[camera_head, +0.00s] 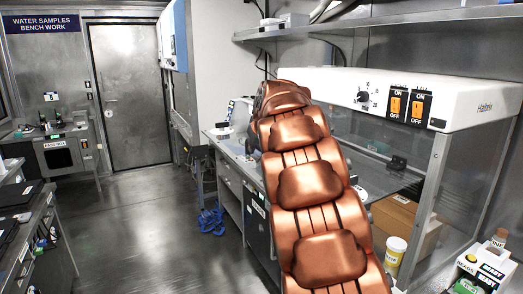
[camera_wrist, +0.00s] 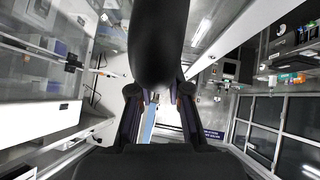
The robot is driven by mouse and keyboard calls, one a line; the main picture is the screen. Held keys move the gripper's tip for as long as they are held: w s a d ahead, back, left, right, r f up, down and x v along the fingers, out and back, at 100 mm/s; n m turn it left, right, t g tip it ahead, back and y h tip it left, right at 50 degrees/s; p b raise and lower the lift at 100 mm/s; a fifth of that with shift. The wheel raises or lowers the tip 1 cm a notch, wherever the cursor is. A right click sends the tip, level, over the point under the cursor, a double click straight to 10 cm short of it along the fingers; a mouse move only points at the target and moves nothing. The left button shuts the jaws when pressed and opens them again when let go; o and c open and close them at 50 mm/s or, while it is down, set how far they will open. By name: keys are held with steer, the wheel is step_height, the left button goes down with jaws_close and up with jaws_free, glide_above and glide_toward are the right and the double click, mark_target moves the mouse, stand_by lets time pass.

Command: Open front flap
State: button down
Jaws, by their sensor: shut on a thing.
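The white-topped cabinet (camera_head: 455,97) stands on the right bench, with orange ON/OFF switches on its upper housing. Its clear front flap (camera_head: 385,135) hangs below the housing, partly behind my copper arm. In the camera_head view my gripper is hidden behind the arm. A large black rounded shape covers the top middle there, and the exact contact is hard to see.
A cardboard box (camera_head: 405,222) and a yellow-labelled tub (camera_head: 396,252) stand at the cabinet's lower part. Labelled boxes (camera_head: 487,265) stand at the front right. A shelf (camera_head: 400,24) runs above the cabinet.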

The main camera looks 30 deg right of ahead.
steer(key=shift+r, duration=0.1)
steer(key=c, duration=1.1)
jaws_free()
steer(key=v, duration=1.2)
